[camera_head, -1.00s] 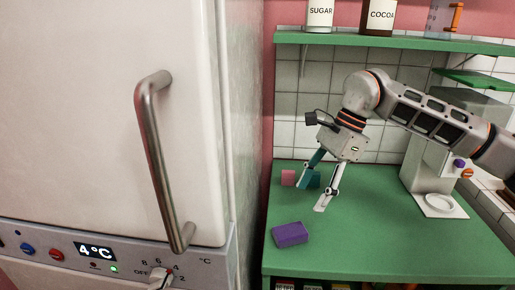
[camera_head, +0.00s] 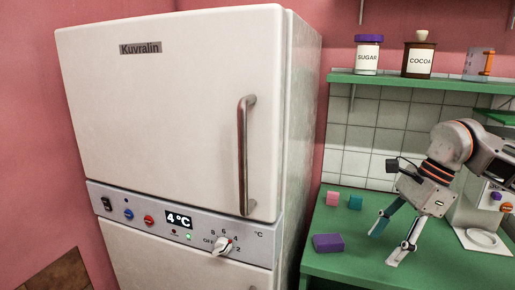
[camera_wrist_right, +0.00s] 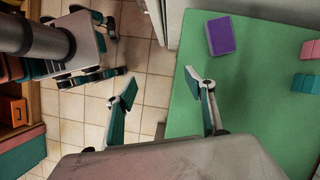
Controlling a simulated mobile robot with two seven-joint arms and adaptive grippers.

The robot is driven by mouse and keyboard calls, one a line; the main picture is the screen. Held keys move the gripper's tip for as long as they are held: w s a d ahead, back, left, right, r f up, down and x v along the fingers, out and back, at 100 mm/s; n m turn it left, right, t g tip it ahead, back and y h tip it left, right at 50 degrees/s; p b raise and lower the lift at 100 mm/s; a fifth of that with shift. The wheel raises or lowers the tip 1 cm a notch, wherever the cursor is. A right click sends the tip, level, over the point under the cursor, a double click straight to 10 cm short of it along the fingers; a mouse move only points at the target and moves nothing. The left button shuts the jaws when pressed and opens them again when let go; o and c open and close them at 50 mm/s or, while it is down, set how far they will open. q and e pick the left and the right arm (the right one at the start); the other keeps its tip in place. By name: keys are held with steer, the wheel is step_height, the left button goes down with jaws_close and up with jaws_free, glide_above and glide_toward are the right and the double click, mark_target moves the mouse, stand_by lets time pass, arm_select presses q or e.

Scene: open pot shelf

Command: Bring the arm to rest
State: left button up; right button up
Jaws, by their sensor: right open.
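My right gripper (camera_head: 386,244) is open and empty in the head view, pointing down over the green counter (camera_head: 350,262), to the right of the purple block. In the right wrist view its two fingers (camera_wrist_right: 160,86) stand wide apart, with tiled floor and the counter's edge between and below them. Nothing is between the fingertips. My right arm comes in from the right, bent at the wrist. My left gripper is not in the head view; parts at the upper left of the wrist view do not show its state clearly.
A purple block (camera_head: 328,242), a pink block (camera_head: 333,198) and a teal block (camera_head: 355,201) lie on the counter. A white fridge (camera_head: 180,120) stands at left. A shelf (camera_head: 420,82) holds a sugar jar (camera_head: 367,55) and a cocoa jar (camera_head: 419,58). A white plate (camera_head: 482,239) lies at right.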

steer(key=s+a+f+m+t+y, duration=0.1)
steer(key=s+a+f+m+y, duration=0.3)
steer(key=a+f+m+y, duration=0.8)
steer(key=s+d+f+m+t+h, duration=0.1)
steer(key=d+f+m+t+h, duration=0.35)
steer(key=f+m, duration=0.35)
steer(key=s+d+f+m+t+h, duration=0.1)
steer(key=d+f+m+t+h, duration=0.35)
steer(key=m, duration=0.65)
steer(key=s+d+f+m+g+h, duration=0.1)
steer(key=s+d+f+m+h, duration=0.4)
steer(key=s+d+f+m, duration=0.7)
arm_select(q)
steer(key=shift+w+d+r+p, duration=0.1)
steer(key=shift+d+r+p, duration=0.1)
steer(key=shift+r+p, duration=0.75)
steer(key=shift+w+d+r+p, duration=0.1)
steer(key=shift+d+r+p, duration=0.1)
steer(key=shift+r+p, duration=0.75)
arm_select(e)
steer(key=s+a+m, duration=0.1)
steer(key=a+m, duration=0.2)
steer(key=a, duration=0.5)
steer(key=s+a+m+t, duration=0.1)
steer(key=s+a+m, duration=0.1)
steer(key=a, duration=0.7)
steer(key=shift+s+a+f+m+t, duration=0.15)
steer(key=shift+s+f+m+t, duration=0.2)
steer(key=shift+m, duration=0.45)
